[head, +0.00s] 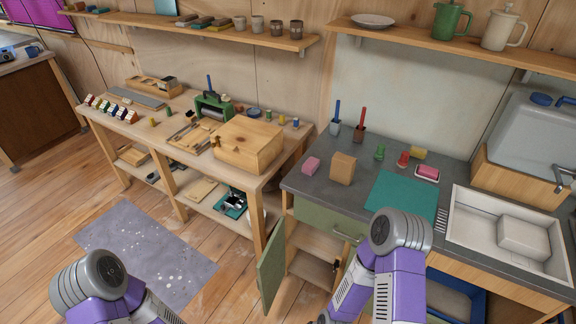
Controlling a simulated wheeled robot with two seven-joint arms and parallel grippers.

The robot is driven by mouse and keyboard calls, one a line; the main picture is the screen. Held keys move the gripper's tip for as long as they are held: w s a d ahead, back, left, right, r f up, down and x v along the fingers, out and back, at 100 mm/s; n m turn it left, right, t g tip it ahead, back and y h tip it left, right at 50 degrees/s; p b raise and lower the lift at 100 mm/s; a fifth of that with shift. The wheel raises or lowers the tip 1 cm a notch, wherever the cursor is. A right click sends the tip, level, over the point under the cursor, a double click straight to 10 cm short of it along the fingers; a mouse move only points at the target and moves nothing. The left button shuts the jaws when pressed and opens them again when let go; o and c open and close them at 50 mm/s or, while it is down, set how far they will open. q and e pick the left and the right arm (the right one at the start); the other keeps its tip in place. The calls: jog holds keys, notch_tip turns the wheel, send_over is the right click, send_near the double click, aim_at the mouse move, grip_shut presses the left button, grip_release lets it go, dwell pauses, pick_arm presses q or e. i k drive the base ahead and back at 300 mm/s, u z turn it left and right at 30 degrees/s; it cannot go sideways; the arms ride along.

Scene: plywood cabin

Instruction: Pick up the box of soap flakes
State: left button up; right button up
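A plain brown cardboard-like box (342,168) stands upright on the dark grey counter (310,182), left of a teal mat (402,196). It looks most like the box of soap flakes, but no label is readable. Neither gripper shows in the head view; only purple and grey links of my arms are at the bottom edge, apart from the box.
A green cabinet door (271,268) hangs open below the counter. A sink tray (459,236) is at the right. Brushes in cups (359,131), a red item (403,159) and a pink soap dish (427,173) stand behind. A wooden workbench (142,131) is left.

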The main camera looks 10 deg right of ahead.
aim_at(343, 167)
jog(key=u, duration=0.95)
jog(key=i, duration=3)
jog(key=z, duration=4.2)
